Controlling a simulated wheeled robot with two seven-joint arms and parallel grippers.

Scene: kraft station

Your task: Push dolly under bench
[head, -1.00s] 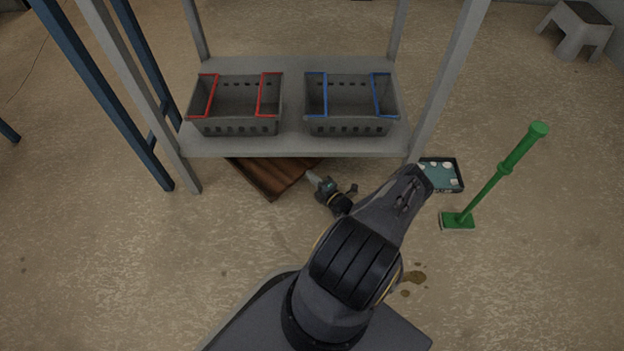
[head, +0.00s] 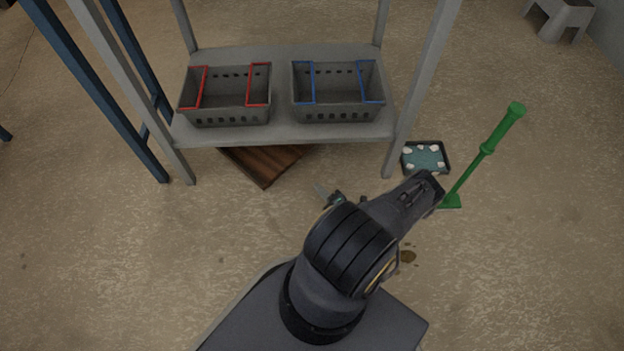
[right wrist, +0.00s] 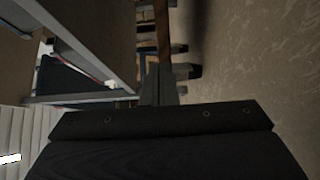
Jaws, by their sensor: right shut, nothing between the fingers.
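The dolly (head: 264,166) is a brown wooden board, low on the floor and turned at an angle. Its rear part is hidden under the lower shelf of the grey bench (head: 285,137), and its front corner sticks out. My right gripper (head: 319,189) is shut and empty, low in front of the bench, to the right of the dolly's front corner and apart from it. My own arm partly hides it. In the right wrist view the shut fingers (right wrist: 160,92) point toward a brown strip (right wrist: 163,35), likely the dolly's edge. My left gripper is not in view.
Two grey baskets, one red-trimmed (head: 228,113) and one blue-trimmed (head: 338,108), stand on the shelf. A dark tray (head: 425,158) and a green upright-handled tool (head: 470,172) stand at the right. A blue frame (head: 92,90) is at the left. The floor left of my base is clear.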

